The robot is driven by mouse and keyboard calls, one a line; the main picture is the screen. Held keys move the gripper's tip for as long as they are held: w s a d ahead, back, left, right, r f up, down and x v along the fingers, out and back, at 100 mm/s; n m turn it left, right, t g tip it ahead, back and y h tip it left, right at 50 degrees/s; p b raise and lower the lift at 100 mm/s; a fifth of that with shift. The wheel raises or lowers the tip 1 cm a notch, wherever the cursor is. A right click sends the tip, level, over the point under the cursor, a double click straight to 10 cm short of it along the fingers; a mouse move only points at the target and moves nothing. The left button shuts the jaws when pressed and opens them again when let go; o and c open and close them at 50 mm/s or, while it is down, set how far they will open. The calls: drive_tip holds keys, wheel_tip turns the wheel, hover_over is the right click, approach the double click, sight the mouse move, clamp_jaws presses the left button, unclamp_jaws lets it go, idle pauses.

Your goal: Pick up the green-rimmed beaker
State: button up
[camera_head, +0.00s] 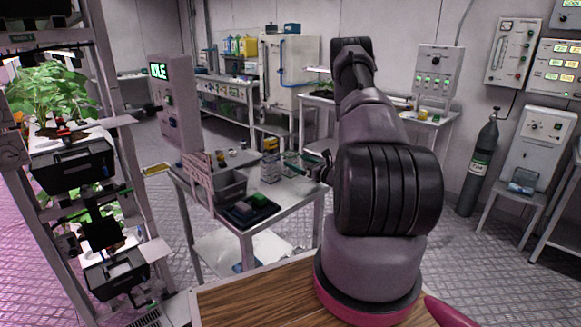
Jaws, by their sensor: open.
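A small clear beaker (270,168) stands on the metal table (290,197) in the middle of the view. It is too small for me to be sure of its rim colour, though something greenish shows just to its right. My gripper (312,167) is at the table's right edge, to the right of the clear beaker and apart from it. It is small and dark here and partly hidden by my own arm. It is open, and I see nothing held in it.
A grey bin (230,186) and a dark tray with green items (250,210) occupy the table's front left. A grey machine reading "IDLE" (176,105) stands behind. A plant rack (98,125) is at left, a gas cylinder (484,165) at right.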

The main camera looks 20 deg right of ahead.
sight(295, 160)
drive_tip(key=x, duration=0.4)
drive_tip(key=shift+w+a, duration=0.15)
drive_tip(key=c, duration=1.3)
drive_tip(key=shift+c, duration=0.2)
drive_tip(key=shift+r, duration=0.1)
